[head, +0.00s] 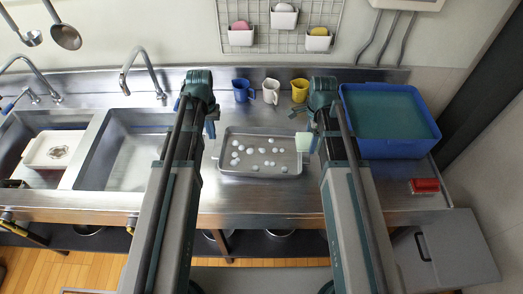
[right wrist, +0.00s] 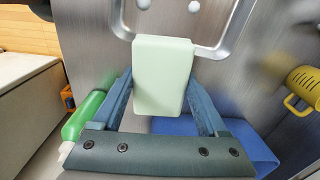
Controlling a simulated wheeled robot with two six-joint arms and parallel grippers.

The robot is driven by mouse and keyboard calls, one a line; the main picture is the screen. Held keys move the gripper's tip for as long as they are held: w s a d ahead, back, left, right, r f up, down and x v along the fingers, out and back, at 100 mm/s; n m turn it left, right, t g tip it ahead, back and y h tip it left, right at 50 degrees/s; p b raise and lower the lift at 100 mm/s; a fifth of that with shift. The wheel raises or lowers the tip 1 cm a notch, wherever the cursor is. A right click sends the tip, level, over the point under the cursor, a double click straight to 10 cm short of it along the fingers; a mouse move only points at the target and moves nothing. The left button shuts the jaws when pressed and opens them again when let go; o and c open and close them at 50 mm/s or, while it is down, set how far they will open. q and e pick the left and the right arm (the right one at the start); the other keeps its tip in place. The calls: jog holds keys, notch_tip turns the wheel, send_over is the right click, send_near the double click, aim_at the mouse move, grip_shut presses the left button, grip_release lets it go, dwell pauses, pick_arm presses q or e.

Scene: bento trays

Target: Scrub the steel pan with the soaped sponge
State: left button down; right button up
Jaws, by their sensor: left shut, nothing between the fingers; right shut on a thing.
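The steel pan (head: 236,171) lies on the steel counter in the middle of the head view, with several white foam blobs scattered over its floor. My right gripper (head: 313,131) is shut on the pale green sponge (head: 303,142) at the pan's right edge. In the right wrist view the sponge (right wrist: 163,75) sits between the two blue fingers and overlaps the pan's rim (right wrist: 212,48); I cannot tell if it touches. My left gripper (head: 211,128) is shut and empty near the pan's upper left corner.
Blue (head: 241,90), white (head: 271,91) and yellow (head: 299,90) mugs stand behind the pan. A blue tub (head: 400,149) stands right, with a red block (head: 425,185) in front. Two sinks (head: 97,150) lie left. A green bottle (right wrist: 84,116) shows in the wrist view.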

pick_arm(q)
jog(key=shift+r, duration=0.15)
pick_arm(e)
jog(key=shift+r, duration=0.15)
